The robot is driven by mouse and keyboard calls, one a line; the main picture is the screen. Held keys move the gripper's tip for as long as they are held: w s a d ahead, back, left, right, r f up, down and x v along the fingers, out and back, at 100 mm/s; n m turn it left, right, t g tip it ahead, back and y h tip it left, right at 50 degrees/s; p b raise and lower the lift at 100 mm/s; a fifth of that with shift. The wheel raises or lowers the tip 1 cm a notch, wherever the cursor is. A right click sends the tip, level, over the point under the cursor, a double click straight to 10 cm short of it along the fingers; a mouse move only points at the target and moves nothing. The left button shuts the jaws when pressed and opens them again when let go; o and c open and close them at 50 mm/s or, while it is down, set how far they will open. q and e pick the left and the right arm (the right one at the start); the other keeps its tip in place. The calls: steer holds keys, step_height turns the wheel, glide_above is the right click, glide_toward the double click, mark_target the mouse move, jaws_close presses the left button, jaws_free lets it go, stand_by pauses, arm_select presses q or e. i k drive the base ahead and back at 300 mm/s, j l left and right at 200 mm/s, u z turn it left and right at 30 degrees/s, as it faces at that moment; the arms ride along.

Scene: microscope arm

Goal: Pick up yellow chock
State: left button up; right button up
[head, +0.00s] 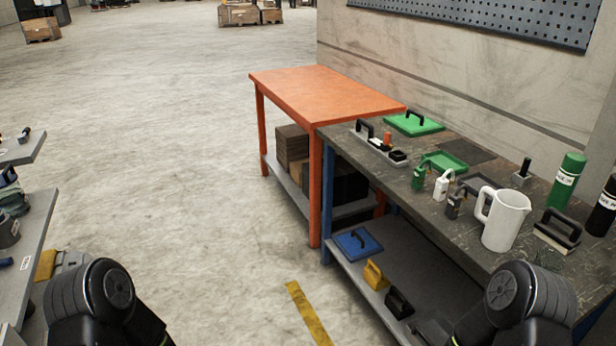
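A yellow chock (375,275) with a handle-like top sits on the grey lower shelf (398,252) of the dark-topped workbench at right. A black block of similar shape (399,303) is just in front of it, and a blue lidded plate with a black handle (357,244) lies behind it. Another yellow object (45,265) shows at the left by the grey shelving; I cannot tell what it is. Only dark rounded links of my two arms show at the bottom left and bottom right. Both grippers are outside the view.
The workbench top (345,146) holds a white pitcher (506,221), a green bottle (566,182) and several small tools. An orange table (325,95) adjoins it, with boxes below. Grey shelving (35,240) stands at left. Open concrete floor (190,180) lies between.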

mark_target(375, 276)
steer(key=i+j+u, duration=0.15)
steer(key=i+u, duration=0.15)
steer(key=i, duration=0.4)
steer(key=i+u, duration=0.3)
steer(key=i, duration=0.4)
steer(key=i+z, duration=0.4)
steer(key=i+j+z, duration=0.2)
steer(key=i+z, duration=0.15)
steer(key=i+j+z, duration=0.75)
steer(key=i, duration=0.05)
